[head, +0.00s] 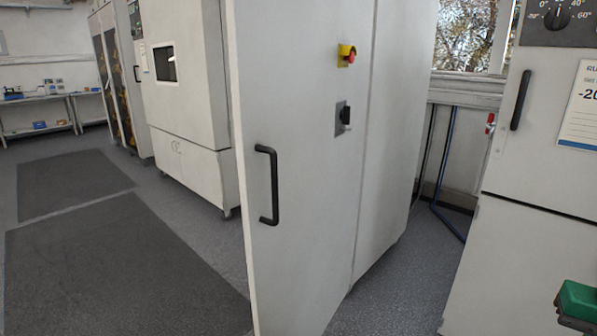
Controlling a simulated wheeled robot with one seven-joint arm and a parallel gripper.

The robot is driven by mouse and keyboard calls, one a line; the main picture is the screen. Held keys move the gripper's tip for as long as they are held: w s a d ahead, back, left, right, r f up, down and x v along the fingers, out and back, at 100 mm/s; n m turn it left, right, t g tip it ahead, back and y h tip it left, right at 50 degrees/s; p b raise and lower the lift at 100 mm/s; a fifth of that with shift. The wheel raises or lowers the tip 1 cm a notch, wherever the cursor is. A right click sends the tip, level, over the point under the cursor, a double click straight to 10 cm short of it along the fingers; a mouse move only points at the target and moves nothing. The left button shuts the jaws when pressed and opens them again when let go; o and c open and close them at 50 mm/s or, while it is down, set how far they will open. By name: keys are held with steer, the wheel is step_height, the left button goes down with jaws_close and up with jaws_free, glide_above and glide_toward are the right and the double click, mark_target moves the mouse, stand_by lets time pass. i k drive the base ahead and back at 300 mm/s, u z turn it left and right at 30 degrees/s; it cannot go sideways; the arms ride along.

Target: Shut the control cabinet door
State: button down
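The control cabinet door (300,230) is a tall pale grey panel in the middle of the head view. Its black bar handle (268,185) is near its left edge. The door seems to stand swung out toward me, its left edge free and nearest. How far it is open I cannot tell. Another pale face of the control cabinet (392,150) shows to its right, past a vertical seam. The cabinet's inside is hidden. A red stop button on yellow (347,55) and a black rotary switch (343,117) are on the door. I cannot make out my gripper.
A pale chamber (183,105) stands behind to the left. Dark mats (115,265) lie on open floor at left. A unit with a black handle (520,100) stands at right. A cut-off green and black object (578,300), unclear, is at bottom right. Blue hose (447,165) runs between.

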mark_target(300, 184)
steer(key=z, duration=0.05)
steer(key=i, duration=1)
steer(key=u, duration=0.05)
